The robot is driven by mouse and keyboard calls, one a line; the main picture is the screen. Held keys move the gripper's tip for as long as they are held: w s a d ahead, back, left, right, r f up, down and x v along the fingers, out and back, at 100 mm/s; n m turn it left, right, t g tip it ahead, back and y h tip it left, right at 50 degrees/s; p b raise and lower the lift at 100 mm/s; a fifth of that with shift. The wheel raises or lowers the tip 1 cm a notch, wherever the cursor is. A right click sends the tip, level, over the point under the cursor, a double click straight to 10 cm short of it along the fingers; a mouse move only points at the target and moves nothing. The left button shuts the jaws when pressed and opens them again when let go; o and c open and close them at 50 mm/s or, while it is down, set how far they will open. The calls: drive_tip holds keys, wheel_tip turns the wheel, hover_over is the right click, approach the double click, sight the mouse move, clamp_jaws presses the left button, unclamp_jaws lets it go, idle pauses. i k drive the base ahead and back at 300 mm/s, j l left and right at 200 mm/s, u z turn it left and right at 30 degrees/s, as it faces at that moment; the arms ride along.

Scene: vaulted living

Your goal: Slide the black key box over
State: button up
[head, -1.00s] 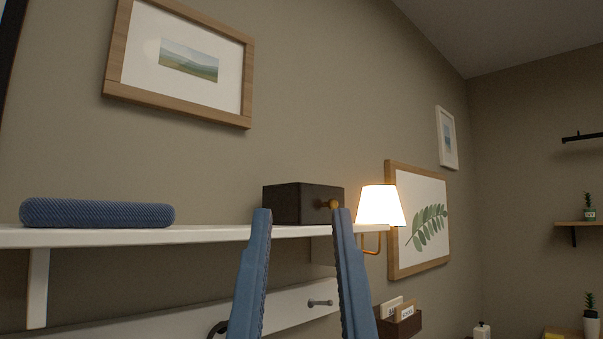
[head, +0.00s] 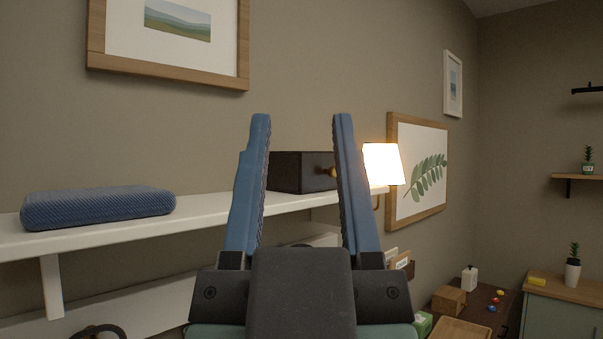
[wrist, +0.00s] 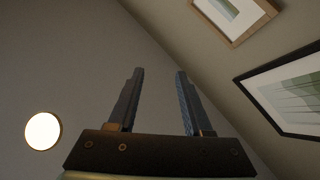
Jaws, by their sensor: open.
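The black key box (head: 299,172), a dark box with a brass knob on its front, sits on the white wall shelf (head: 225,208) near the shelf's right end. My gripper (head: 301,118) is open and empty, with two blue fingers pointing up. In the head view the fingers stand in front of the box, which shows between them; the right finger hides part of its right side. I cannot tell the exact distance between fingers and box. The wrist view shows the open fingers (wrist: 158,72) against wall and ceiling, without the box.
A blue fabric-like block (head: 98,207) lies on the shelf's left part. The shelf between it and the box looks clear. A lit lamp (head: 383,164) is just right of the box. A framed landscape (head: 170,40) hangs above.

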sight(283, 176)
drive_tip(key=i+l+u, duration=0.1)
drive_tip(key=i+l, duration=0.4)
drive_tip(key=l, duration=0.2)
drive_tip(key=i+l+u, duration=0.25)
drive_tip(key=i+l, duration=0.25)
drive_tip(key=l, duration=0.25)
